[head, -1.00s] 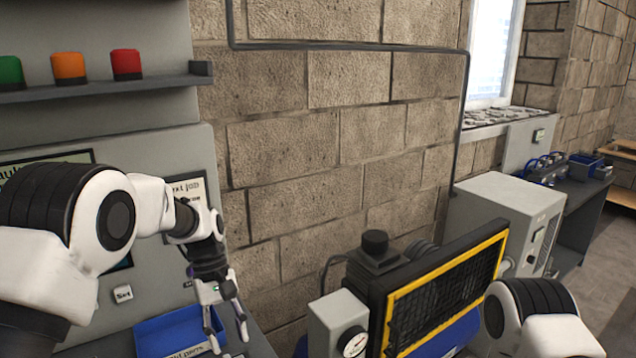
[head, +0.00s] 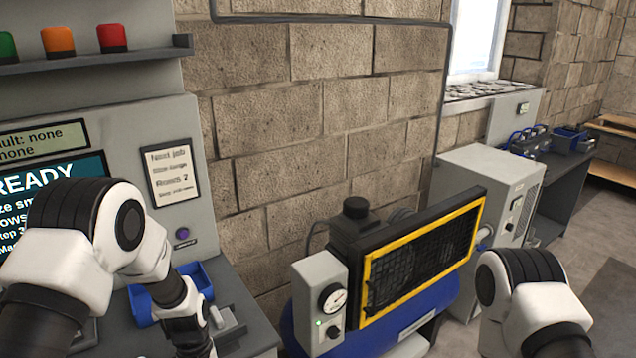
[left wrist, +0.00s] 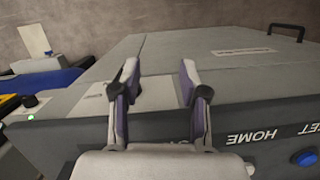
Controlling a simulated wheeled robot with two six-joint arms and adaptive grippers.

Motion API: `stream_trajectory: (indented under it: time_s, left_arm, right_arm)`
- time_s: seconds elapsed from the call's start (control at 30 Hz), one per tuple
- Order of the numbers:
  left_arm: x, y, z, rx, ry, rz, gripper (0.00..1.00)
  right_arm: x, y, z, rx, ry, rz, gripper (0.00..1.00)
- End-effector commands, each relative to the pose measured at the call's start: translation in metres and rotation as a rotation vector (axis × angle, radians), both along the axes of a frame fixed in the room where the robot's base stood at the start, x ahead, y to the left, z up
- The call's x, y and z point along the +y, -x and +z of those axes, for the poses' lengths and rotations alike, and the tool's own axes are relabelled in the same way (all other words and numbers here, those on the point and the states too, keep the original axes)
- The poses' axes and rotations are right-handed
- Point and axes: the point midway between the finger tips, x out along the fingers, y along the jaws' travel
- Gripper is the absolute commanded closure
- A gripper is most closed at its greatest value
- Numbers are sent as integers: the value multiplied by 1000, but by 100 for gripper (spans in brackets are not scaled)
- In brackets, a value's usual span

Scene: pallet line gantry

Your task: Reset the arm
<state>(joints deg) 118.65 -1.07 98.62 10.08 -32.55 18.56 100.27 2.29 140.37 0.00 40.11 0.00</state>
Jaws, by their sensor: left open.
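My left arm (head: 120,235) reaches in from the left in front of the grey control panel (head: 160,115). In the head view its gripper is below the frame edge. In the left wrist view my left gripper (left wrist: 158,85) is open, with nothing between its fingers, over a grey surface. Upside-down lettering reading "HOME" (left wrist: 251,137) and part of another label, ending in "ET", show there, with a blue button (left wrist: 305,158) at the right. My right arm (head: 525,290) shows at the lower right; its gripper is outside the frame.
The panel screen (head: 85,170) reads "READY". A blue bin (head: 140,308) stands on the ledge behind my left arm. A blue compressor (head: 300,320) with a yellow-framed grille (head: 425,262) stands between my arms. A grey cabinet (head: 490,185) is behind it.

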Motion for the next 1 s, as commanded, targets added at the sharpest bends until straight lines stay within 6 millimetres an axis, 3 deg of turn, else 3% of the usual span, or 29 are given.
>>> stream_trajectory:
  time_s: [0.1, 0.2, 0.33, 0.5, 0.6, 0.7, 1.0]
  left_arm:
    - [15, 57, -54, -29, -29, -84, 56]
    - [25, 113, -87, -76, -45, -182, 56]
    - [30, 178, -105, -137, -46, -302, 56]
    - [28, 244, -98, -210, -24, -424, 56]
    - [28, 240, -141, -227, -28, -429, 56]
    - [28, 239, -155, -227, -28, -429, 56]
    - [29, 239, -156, -228, -29, -427, 56]
  right_arm:
    - [0, 0, 0, 0, 0, 0, 60]
    - [0, 0, 0, 0, 0, 0, 60]
    - [0, 0, 0, 0, 0, 0, 60]
    - [0, 0, 0, 0, 0, 0, 60]
    - [0, 0, -42, -1, 0, 0, 60]
    - [0, 1, -57, 2, 0, 0, 60]
    - [0, 0, -58, 0, 0, 0, 60]
